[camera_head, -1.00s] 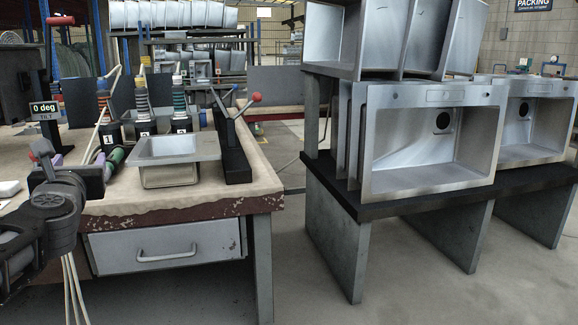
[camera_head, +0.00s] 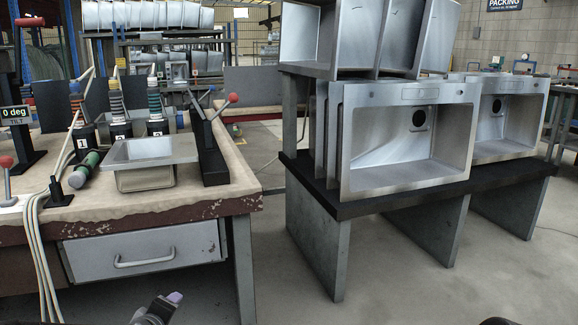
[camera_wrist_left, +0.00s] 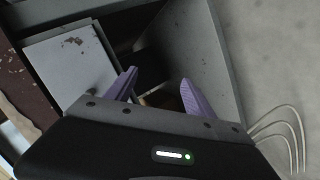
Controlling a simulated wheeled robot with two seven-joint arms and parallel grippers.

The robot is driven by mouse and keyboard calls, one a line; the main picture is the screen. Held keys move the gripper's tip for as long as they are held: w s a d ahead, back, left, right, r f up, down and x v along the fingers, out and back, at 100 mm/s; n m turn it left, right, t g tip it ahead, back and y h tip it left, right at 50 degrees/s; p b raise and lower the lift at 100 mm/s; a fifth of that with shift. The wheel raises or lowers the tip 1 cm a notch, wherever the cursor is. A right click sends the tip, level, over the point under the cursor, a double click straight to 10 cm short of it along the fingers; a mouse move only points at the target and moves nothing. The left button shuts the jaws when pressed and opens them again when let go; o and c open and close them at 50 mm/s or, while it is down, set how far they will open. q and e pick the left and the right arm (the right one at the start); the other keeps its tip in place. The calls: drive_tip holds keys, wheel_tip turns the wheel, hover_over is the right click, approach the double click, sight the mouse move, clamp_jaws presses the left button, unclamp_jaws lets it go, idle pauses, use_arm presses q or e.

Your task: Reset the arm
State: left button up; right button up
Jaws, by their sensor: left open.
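My left gripper (camera_wrist_left: 158,92) is open in the left wrist view, with its two purple fingers apart and nothing between them. In the head view, only a small part of the left gripper (camera_head: 162,308) shows at the bottom edge, low in front of the workbench (camera_head: 150,212). The wrist view looks down past the bench's drawer front (camera_wrist_left: 75,68) and a grey leg panel toward the floor. My right gripper is not visible.
A steel basin (camera_head: 150,150) and numbered dark holders stand on the bench beside a red-knobbed lever (camera_head: 233,98). Pale cables (camera_head: 45,270) hang over the bench front. A rack with large steel sinks (camera_head: 405,185) stands right; floor lies between.

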use_arm(q)
drive_tip(key=s+d+f+m+g+h, duration=0.2)
drive_tip(key=s+d+f+m+g, duration=0.3)
drive_tip(key=f, duration=0.6)
drive_tip(key=s+d+f+m+h, duration=0.1)
drive_tip(key=s+d+f+m, duration=0.2)
drive_tip(key=s+d+f, duration=0.65)
drive_tip(key=s+d+f+m+g+h, duration=0.1)
drive_tip(key=s+d+f+g, duration=0.2)
drive_tip(key=s+f, duration=0.4)
drive_tip(key=s+d+f+m+g+h, duration=0.1)
drive_tip(key=s+d+f+m+g, duration=0.15)
drive_tip(key=s+f, duration=0.4)
drive_tip(key=s+d+r+p, duration=0.1)
drive_tip(key=s+r+p, duration=0.1)
drive_tip(key=r+p, duration=1.6)
drive_tip(key=s+d+r+p, duration=0.1)
drive_tip(key=s+r+p, duration=0.2)
drive_tip(key=r+p, duration=1.6)
wheel_tip(320, 180, up, 2)
drive_tip(key=shift+s, duration=0.3)
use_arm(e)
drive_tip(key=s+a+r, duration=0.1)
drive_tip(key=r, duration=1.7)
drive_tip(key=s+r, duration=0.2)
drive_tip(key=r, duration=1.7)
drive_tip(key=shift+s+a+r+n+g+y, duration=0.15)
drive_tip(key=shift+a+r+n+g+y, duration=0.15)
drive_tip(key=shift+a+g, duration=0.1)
